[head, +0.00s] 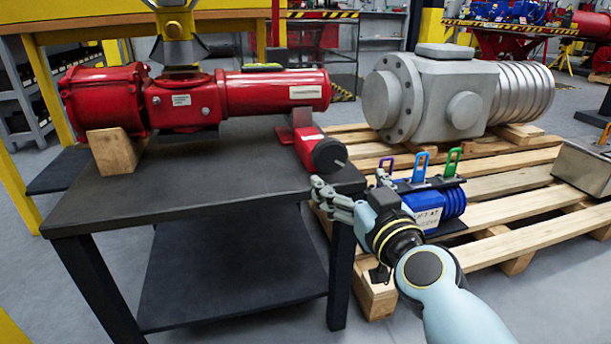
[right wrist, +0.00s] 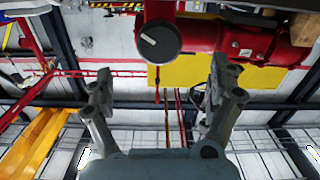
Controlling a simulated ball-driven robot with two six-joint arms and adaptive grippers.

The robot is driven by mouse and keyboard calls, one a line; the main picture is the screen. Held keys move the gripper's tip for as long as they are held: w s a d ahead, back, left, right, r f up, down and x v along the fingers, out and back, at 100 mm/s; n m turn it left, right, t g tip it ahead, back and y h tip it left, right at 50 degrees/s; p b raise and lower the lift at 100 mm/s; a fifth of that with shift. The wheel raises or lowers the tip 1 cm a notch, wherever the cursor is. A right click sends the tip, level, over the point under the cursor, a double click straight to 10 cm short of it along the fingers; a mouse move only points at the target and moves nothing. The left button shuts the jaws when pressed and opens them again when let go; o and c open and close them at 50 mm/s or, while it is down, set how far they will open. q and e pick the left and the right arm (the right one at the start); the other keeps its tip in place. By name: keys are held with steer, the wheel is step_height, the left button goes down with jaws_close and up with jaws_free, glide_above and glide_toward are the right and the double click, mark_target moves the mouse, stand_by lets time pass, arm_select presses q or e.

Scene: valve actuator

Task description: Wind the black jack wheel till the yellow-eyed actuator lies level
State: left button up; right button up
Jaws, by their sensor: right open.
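The red actuator (head: 275,95) lies on a dark table. A yellow fitting (head: 175,28) rises from its middle, and a small yellow-green piece (head: 262,66) sits on its right cylinder. I cannot tell whether it lies level. The red jack (head: 303,147) stands below its right end, with the black jack wheel (head: 328,155) facing right. My right gripper (head: 318,191) is open and empty, just below and in front of the wheel. In the right wrist view the wheel (right wrist: 158,42) shows beyond the open fingers (right wrist: 160,88), above the gap, apart from them.
A wooden block (head: 115,150) supports the actuator's left end. The table's (head: 190,190) front is clear. At right, a pallet (head: 510,205) holds a grey valve body (head: 445,90) and a blue unit (head: 450,203) with coloured handles, close behind my right gripper.

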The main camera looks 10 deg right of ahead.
mark_target(332, 155)
steer(key=w, duration=0.3)
steer(key=w+p, duration=0.1)
steer(key=w, duration=0.2)
steer(key=w+r, duration=0.1)
steer(key=w, duration=0.2)
steer(key=shift+w+a+p, duration=0.15)
steer(key=shift+w+p, duration=0.15)
steer(key=shift+w+f, duration=0.1)
steer(key=shift+w, duration=0.55)
arm_select(q)
steer(key=shift+s+a+f+g, duration=0.3)
steer(key=shift+s+a+f, duration=0.15)
steer(key=shift+f, duration=0.2)
arm_select(e)
steer(key=c, duration=1.2)
